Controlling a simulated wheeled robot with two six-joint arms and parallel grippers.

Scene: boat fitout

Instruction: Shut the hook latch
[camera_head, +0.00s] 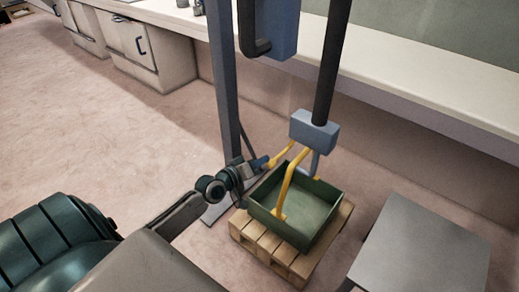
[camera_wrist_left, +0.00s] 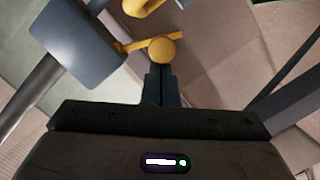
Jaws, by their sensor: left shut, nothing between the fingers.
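The hook latch shows as a blue-grey block (camera_head: 314,131) at the lower end of a black pole. A curved yellow hook (camera_head: 289,180) runs down from it to the near side of the green tray (camera_head: 300,238). A thinner yellow lever (camera_head: 281,154) sticks out left from the block. The wrist view shows the block (camera_wrist_left: 75,45) and the lever's round yellow end (camera_wrist_left: 162,50). My left gripper (camera_head: 265,162) is shut and empty, its fingertips (camera_wrist_left: 160,72) right at that round end. I cannot tell whether they touch. My right gripper is out of view.
The green tray stands on a wooden pallet (camera_head: 262,241). A grey upright post (camera_head: 224,80) rises just behind my left gripper. A grey table (camera_head: 421,252) is at the lower right, and a long pale counter (camera_head: 420,95) runs behind. Floor at left is clear.

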